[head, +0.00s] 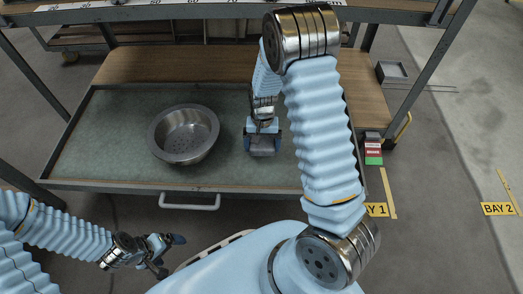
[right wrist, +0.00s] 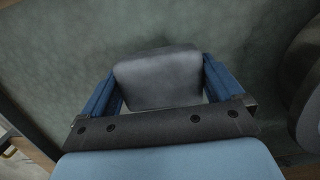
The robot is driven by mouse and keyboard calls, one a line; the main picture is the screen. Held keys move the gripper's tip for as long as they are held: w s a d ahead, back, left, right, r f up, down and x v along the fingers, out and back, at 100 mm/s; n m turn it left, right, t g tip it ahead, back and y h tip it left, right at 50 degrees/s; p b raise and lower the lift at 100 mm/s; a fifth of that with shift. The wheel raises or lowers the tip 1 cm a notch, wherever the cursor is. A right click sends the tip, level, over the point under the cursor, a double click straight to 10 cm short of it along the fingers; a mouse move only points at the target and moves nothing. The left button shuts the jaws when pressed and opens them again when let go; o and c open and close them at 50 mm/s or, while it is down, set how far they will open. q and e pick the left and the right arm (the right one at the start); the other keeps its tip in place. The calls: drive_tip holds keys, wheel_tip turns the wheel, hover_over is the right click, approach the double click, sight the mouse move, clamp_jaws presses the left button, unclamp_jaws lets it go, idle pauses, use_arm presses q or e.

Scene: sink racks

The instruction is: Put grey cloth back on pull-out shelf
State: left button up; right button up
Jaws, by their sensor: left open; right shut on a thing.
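The grey cloth (head: 264,151) is a small folded grey block between the blue fingers of my right gripper (head: 263,141). In the right wrist view, the cloth (right wrist: 158,78) sits between the two blue fingers of the right gripper (right wrist: 160,88), which are shut on it. The cloth is over the green-grey surface of the pull-out shelf (head: 105,140), right of the metal bowl; I cannot tell whether it touches the surface. My left gripper (head: 170,255) is open and empty, in front of the shelf's front edge at lower left.
A round perforated metal bowl (head: 184,134) stands on the shelf, left of the cloth. A light handle (head: 190,203) sticks out from the shelf front. Shelf surface is free left of the bowl.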

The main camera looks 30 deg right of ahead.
sight(262, 148)
drive_tip(key=shift+w+f+b, duration=0.15)
drive_tip(key=shift+f+b, duration=0.1)
drive_tip(key=shift+f, duration=0.7)
drive_tip(key=shift+w+f+b, duration=0.1)
drive_tip(key=shift+f+b, duration=0.1)
drive_tip(key=shift+f, duration=0.7)
drive_tip(key=shift+f, duration=0.15)
drive_tip(key=o, duration=0.6)
drive_tip(key=shift+o, duration=0.2)
drive_tip(key=shift+r, duration=0.5)
drive_tip(key=r+p, duration=0.1)
drive_tip(key=r, duration=0.2)
drive_tip(key=w+r+p, duration=0.1)
drive_tip(key=r, duration=0.7)
drive_tip(key=shift+w+d+r+p, duration=0.15)
drive_tip(key=shift+d+p, duration=0.25)
